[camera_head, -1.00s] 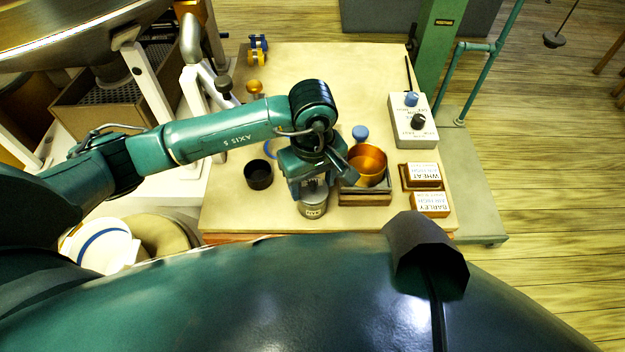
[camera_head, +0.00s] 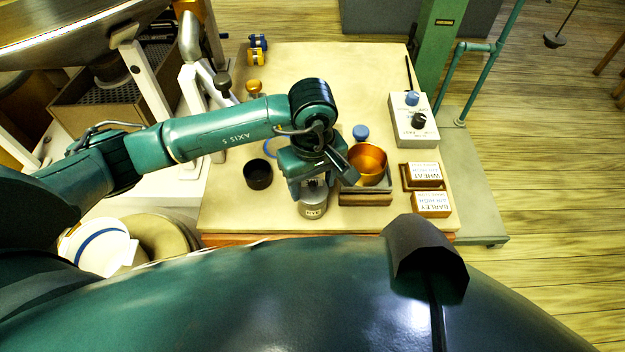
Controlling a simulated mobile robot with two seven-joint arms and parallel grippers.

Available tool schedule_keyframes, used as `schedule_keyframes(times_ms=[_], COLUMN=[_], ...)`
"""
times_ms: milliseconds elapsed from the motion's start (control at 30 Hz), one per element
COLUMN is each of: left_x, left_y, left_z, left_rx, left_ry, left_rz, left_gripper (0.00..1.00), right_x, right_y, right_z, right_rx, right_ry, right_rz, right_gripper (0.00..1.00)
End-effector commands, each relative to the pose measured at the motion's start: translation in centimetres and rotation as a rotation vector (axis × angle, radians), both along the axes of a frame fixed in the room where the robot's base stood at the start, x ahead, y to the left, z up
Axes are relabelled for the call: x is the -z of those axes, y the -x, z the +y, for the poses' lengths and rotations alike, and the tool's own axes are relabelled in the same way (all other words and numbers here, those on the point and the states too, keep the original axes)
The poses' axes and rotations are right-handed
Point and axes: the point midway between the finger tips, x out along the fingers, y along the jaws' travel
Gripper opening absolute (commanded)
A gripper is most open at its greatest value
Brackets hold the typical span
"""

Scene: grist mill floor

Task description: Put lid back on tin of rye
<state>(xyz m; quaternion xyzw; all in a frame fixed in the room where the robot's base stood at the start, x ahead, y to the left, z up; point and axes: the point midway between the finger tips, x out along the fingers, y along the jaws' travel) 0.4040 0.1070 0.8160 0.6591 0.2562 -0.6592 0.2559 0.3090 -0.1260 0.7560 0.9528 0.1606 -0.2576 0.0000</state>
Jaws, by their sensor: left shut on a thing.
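The tin of rye (camera_head: 313,211) is a small grey metal tin with a pale label, near the front edge of the table. My left gripper (camera_head: 313,188) points down right over its top and is shut on the lid. The lid is mostly hidden by the fingers and wrist, and I cannot tell whether it sits flush on the tin. My right gripper is not in view.
Just right of the tin, a copper bowl (camera_head: 368,163) sits on a scale (camera_head: 366,198). A black cup (camera_head: 258,174) stands to the left. Wheat (camera_head: 424,173) and barley (camera_head: 432,203) boxes and a control box (camera_head: 412,128) are at right. The table's back middle is clear.

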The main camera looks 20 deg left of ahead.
Motion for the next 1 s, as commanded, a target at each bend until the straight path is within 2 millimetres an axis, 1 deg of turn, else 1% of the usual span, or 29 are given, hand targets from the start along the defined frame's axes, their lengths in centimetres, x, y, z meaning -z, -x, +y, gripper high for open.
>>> schedule_keyframes(times_ms=[367, 767, 1000], left_x=[-0.03, 0.06, 0.0], left_y=[-0.01, -0.01, 0.01], left_z=[0.01, 0.01, 0.01], left_rx=[0.0, 0.0, 0.0], left_ry=[0.0, 0.0, 0.0], left_rz=[0.0, 0.0, 0.0], left_gripper=[0.36, 0.36, 0.36], right_x=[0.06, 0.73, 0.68], right_y=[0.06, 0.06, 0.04], right_z=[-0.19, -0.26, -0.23], right_rx=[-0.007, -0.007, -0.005], right_ry=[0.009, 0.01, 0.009], right_rz=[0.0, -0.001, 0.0], right_gripper=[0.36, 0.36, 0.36])
